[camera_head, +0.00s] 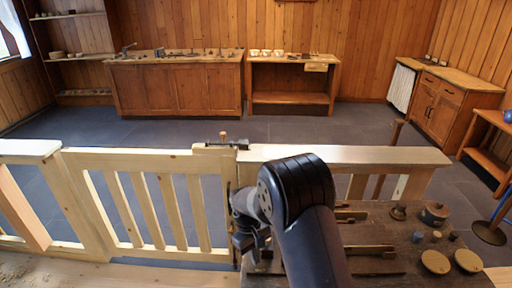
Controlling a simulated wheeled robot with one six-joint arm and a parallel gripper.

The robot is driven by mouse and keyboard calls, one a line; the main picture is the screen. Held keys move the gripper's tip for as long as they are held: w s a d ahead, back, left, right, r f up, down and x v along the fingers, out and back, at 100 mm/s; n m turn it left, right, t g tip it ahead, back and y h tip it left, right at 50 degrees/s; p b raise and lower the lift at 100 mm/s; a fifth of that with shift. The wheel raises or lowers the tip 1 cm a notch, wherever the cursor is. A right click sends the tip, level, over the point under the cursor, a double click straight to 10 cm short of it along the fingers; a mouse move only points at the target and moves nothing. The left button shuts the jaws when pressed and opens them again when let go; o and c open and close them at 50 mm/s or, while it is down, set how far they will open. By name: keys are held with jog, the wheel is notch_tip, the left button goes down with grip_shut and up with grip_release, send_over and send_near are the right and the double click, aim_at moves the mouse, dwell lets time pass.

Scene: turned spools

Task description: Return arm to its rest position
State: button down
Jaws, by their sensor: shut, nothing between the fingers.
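My arm reaches up from the bottom edge, bends at a thick black joint, and turns down to the left. My gripper (243,250) hangs below the grey wrist, in front of the pale wooden railing and at the left edge of the dark workbench. It is shut and I see nothing held in it. The fingertips are small and partly lost against the dark background.
A pale slatted gate (150,157) and railing top (345,155) cross the scene close by; a latch with a peg (224,141) sits on top. The dark workbench (385,232) holds tools, round wooden discs (436,262) and small pots. Grey floor (190,131) lies beyond.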

jog(key=shift+v, duration=2)
